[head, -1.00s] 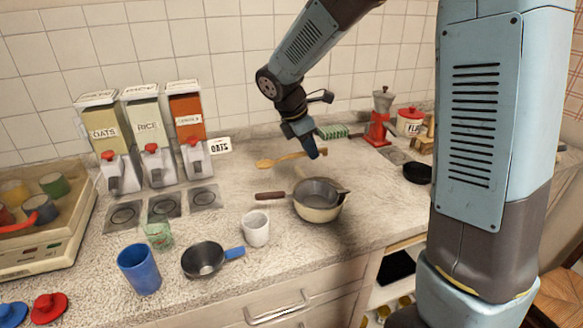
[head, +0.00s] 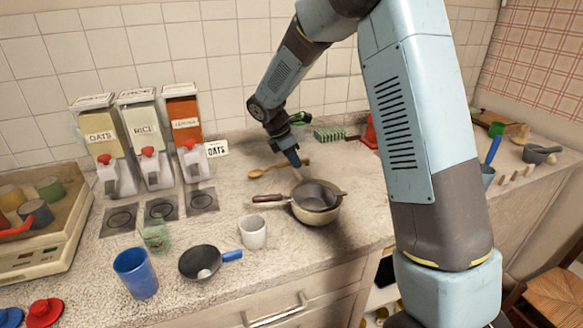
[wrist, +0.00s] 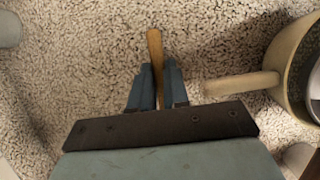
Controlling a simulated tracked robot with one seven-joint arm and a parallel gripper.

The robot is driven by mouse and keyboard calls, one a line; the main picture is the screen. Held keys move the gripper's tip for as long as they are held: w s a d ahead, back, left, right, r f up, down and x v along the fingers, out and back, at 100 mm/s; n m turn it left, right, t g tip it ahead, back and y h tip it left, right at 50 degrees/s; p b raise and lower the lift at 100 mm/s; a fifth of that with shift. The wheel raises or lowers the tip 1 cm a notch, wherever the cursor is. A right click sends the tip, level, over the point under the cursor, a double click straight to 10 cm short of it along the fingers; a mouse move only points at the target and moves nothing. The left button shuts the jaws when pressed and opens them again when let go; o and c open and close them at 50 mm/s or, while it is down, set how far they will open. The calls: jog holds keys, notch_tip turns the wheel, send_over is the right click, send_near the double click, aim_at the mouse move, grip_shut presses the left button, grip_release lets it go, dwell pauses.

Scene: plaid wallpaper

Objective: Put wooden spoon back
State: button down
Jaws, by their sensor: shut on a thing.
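The wooden spoon (head: 258,173) lies low over the counter behind the pans in the head view, its bowl end to the left. My gripper (head: 295,162) is shut on its handle, near the right end. In the wrist view the handle (wrist: 155,50) runs between the two fingers of my gripper (wrist: 156,82). The spoon's bowl is outside the wrist view. Whether the spoon touches the counter is hard to tell.
Nested pans (head: 317,202) stand just in front of my gripper; a pale handle (wrist: 240,84) is close on its right in the wrist view. A white mug (head: 253,232), dark pan (head: 199,262) and blue cup (head: 136,272) stand nearer. Dispensers (head: 145,135) line the back left.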

aim_at(281, 164)
jog(key=shift+f, duration=1.35)
jog(key=c, duration=1.1)
grip_release()
jog(key=v, duration=1.1)
jog(key=shift+s+a, duration=0.1)
jog(key=shift+s+r, duration=0.1)
jog(key=shift+r, duration=0.45)
